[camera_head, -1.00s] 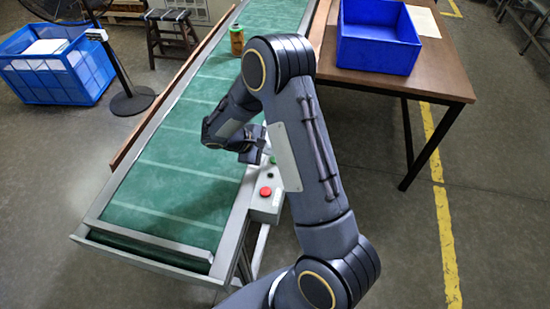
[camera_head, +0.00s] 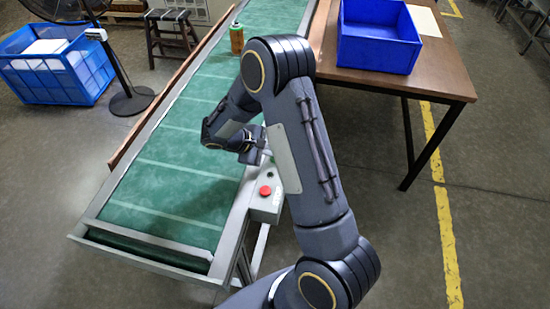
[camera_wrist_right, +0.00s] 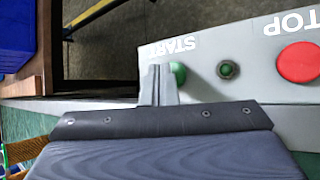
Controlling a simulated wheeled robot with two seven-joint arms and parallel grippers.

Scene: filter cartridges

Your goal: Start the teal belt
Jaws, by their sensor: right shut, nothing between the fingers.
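The teal belt (camera_head: 165,188) is a long conveyor with pale cross stripes, running from the lower left to the top of the head view. Its grey control box (camera_head: 264,208) is on the right side and carries a red button (camera_head: 266,190). The right wrist view shows a green button (camera_wrist_right: 178,73) by the word START and a red STOP button (camera_wrist_right: 299,62). My right gripper (camera_wrist_right: 160,72) is shut and empty, its tips beside the green button. I cannot tell whether they touch it. It also shows over the box's far end in the head view (camera_head: 260,148). My left gripper is out of view.
A blue bin (camera_head: 378,50) sits on a brown table (camera_head: 440,75) at the right. A blue crate (camera_head: 60,75), a fan and a stool (camera_head: 170,35) stand left of the belt.

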